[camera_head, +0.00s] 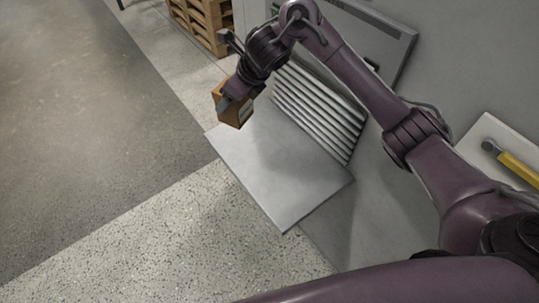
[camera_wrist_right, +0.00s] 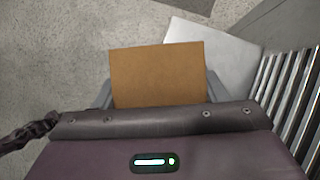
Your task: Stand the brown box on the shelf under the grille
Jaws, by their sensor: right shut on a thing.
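The brown box (camera_head: 238,115) is in my right gripper (camera_head: 229,103), at the far left corner of the shelf in the head view. In the right wrist view the brown box (camera_wrist_right: 157,74) fills the space between the grey fingers, which are shut on its sides. The grey shelf (camera_head: 283,173) is a bare flat plate below the grille. The grille (camera_head: 318,110) of slanted slats is on the wall behind the shelf. Whether the box touches the shelf cannot be told. My left gripper is not in view.
Wooden pallets (camera_head: 203,22) stand at the back. A grey panel (camera_head: 375,35) is on the wall above the grille. A yellow-handled tool (camera_head: 518,170) lies on a pale surface at the right. The shelf top is clear; its front edge overhangs the speckled floor.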

